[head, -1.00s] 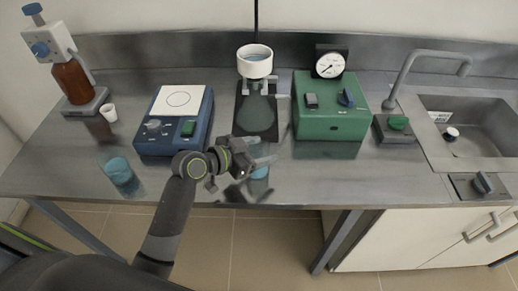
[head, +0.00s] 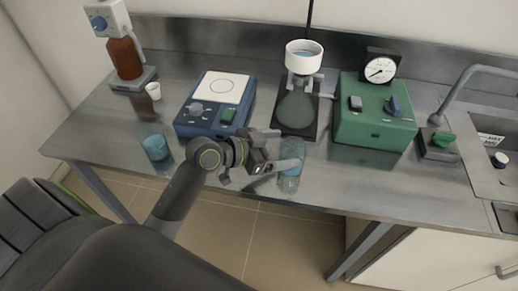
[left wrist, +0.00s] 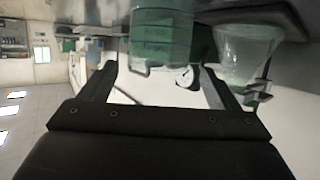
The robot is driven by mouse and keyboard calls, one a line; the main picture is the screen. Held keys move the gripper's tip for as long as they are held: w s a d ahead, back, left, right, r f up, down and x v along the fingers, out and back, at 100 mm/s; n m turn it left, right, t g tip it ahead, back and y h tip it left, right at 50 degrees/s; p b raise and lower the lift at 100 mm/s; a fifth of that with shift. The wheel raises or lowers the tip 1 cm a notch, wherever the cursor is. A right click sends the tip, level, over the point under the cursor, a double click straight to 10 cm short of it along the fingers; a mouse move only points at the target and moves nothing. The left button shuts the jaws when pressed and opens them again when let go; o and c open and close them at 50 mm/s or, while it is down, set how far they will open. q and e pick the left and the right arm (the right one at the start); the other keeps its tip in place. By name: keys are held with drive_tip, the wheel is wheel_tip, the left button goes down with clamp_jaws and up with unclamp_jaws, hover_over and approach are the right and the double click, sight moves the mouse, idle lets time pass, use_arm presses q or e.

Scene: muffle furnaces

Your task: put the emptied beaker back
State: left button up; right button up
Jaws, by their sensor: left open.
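A clear glass beaker (head: 291,168) with a blue tint low down stands on the metal bench near its front edge, in front of the filter stand. My left gripper (head: 287,147) is open at the beaker, with its fingers spread around or just short of it. In the left wrist view the beaker (left wrist: 160,38) shows as greenish glass between and beyond the fingertips (left wrist: 160,68). I cannot tell whether a finger touches it. A second beaker with blue content (head: 155,147) stands further left on the bench. My right gripper is not in view.
The filter flask (head: 296,110) with its white funnel (head: 303,55) stands behind the beaker. A blue hotplate (head: 215,105) is to the left, a green pump box (head: 374,125) to the right.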

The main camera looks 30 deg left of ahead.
use_arm(q)
drive_tip(key=v, duration=0.7)
drive_tip(key=shift+s, duration=0.1)
idle(0.5)
